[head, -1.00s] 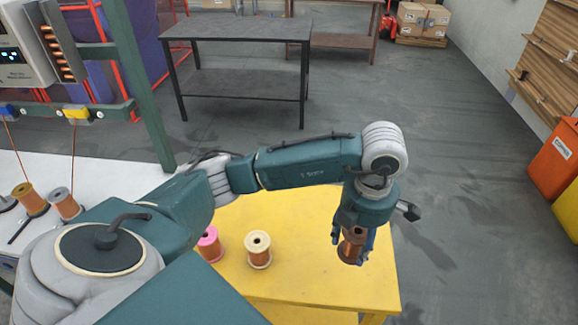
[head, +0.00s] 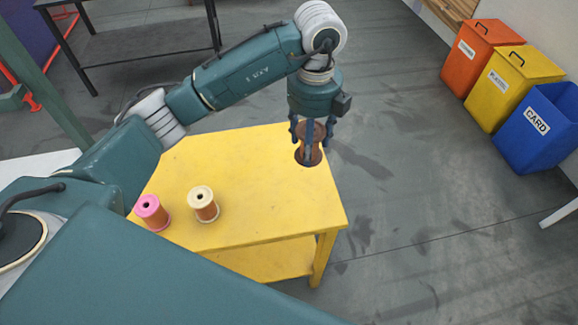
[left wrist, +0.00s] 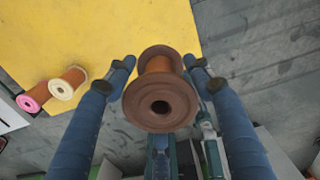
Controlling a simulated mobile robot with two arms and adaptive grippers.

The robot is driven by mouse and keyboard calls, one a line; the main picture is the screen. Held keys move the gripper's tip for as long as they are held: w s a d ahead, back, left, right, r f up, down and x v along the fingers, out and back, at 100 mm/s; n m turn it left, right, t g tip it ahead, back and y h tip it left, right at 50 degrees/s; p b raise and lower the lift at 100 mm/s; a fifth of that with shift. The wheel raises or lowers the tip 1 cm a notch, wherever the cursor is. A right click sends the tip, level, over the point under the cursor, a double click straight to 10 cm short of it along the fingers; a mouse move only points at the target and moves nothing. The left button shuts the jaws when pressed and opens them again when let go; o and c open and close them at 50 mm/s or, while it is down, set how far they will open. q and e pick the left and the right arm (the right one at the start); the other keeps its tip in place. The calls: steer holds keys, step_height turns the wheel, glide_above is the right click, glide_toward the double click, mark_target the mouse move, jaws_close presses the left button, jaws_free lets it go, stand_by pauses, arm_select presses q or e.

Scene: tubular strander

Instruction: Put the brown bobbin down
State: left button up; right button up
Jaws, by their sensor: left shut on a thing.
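The brown bobbin (head: 310,143) is wound with copper-coloured wire. My left gripper (head: 311,138) is shut on it, with the fingers around its sides and pointing down. In the head view it appears at the right edge of the yellow table (head: 250,165), near the far corner. Whether its base touches the tabletop is hard to tell. In the left wrist view the bobbin (left wrist: 160,100) sits between the blue fingers, one end facing the camera, and overlaps the table's edge with grey floor beyond. My right gripper is not in view.
A pink bobbin (head: 152,212) and a cream bobbin (head: 203,204) stand at the table's near left. The tabletop between them and my gripper is clear. Orange (head: 480,55), yellow (head: 513,85) and blue (head: 540,125) bins stand to the right. A dark table (head: 130,40) is behind.

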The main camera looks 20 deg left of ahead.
arm_select(q)
step_height(320, 180, down, 19)
steer(key=p, duration=0.4)
steer(key=shift+r, duration=0.2)
steer(key=o, duration=1.2)
steer(key=shift+f, duration=0.1)
